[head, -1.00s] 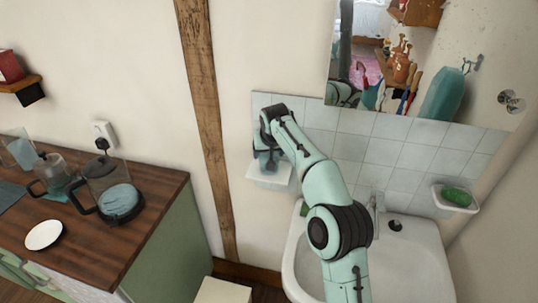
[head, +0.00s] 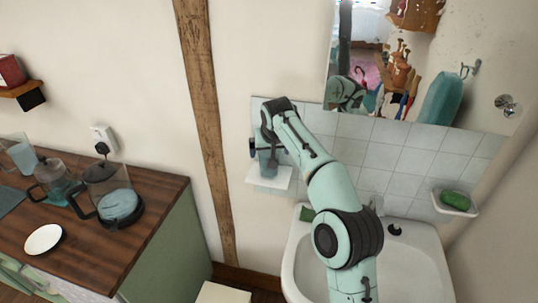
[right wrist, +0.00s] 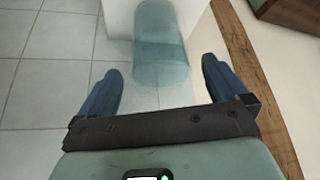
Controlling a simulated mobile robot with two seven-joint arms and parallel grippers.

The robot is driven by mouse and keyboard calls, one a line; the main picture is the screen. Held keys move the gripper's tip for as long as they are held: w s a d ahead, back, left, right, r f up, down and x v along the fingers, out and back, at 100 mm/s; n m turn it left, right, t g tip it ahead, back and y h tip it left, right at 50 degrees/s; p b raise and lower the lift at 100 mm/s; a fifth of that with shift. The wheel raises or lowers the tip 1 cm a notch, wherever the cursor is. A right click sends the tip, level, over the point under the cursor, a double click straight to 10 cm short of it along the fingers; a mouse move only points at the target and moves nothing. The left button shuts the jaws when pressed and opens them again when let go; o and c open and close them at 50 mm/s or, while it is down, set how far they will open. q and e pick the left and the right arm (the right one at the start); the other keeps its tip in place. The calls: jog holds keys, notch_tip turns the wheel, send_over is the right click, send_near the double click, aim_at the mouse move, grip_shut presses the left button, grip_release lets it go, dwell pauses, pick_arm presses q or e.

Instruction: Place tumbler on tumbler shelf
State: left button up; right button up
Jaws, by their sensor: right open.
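The tumbler (head: 268,165) is a translucent blue-green glass. It stands upright on the small white tumbler shelf (head: 270,181) on the tiled wall, left of the basin. My right gripper (head: 254,148) is at the tumbler's upper part and partly hides it in the head view. In the right wrist view the open blue fingers (right wrist: 160,85) are spread wide, with the tumbler (right wrist: 160,50) ahead between their lines and clear space on both sides. The white shelf (right wrist: 118,18) shows there too. My left gripper is not in view.
A white basin (head: 300,262) with a tap stands below right. A soap dish (head: 456,208) with green soap is at the far right. A mirror (head: 400,60) hangs above. A wooden counter (head: 90,250) with a kettle (head: 120,203) and white plate (head: 43,239) is at the left.

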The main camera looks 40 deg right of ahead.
jog(key=v, duration=0.7)
jog(key=shift+r, duration=0.15)
jog(key=shift+s+a, duration=0.1)
jog(key=shift+s, duration=0.05)
